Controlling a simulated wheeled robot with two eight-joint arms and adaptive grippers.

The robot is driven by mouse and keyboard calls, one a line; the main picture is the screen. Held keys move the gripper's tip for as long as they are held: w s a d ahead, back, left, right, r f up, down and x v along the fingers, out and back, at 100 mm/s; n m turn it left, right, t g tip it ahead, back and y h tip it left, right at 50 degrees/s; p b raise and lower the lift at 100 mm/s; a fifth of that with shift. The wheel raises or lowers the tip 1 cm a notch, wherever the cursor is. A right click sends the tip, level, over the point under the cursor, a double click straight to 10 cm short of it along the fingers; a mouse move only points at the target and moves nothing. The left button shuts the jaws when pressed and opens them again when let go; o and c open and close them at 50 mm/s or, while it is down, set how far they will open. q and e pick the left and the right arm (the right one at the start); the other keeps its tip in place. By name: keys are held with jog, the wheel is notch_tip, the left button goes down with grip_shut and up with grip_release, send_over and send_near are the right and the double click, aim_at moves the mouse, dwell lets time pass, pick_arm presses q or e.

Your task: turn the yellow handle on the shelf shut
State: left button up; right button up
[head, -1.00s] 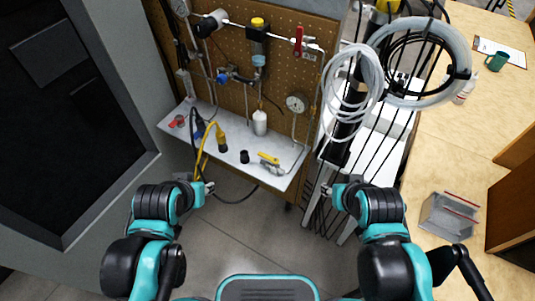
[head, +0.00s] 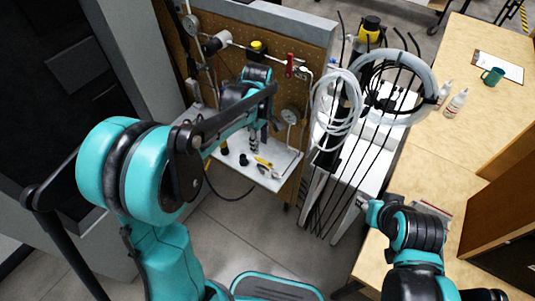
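The yellow handle (head: 263,161) lies on a grey valve at the front of the white shelf (head: 283,162), below the pegboard. My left arm reaches over the shelf from the left. My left gripper (head: 258,143) points down above the shelf, just behind the handle and seemingly apart from it. Its fingers are small and dark here, so their opening is unclear. The forearm hides the middle of the pegboard and the shelf's back left. My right gripper (head: 363,204) is far from the handle, by the wooden bench's near left edge; its fingers are too small to read.
A red valve handle (head: 290,65) and a gauge (head: 291,115) are on the pegboard (head: 313,60) close to my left gripper. A white cart (head: 375,155) with coiled tubes (head: 338,103) and black rods stands right of the shelf.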

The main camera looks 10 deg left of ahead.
aim_at(260, 159)
pick_arm(q)
notch_tip(260, 159, down, 8)
jog(key=b, duration=0.2)
jog(key=shift+r+b, duration=0.15)
jog(key=shift+b, duration=0.25)
grip_shut()
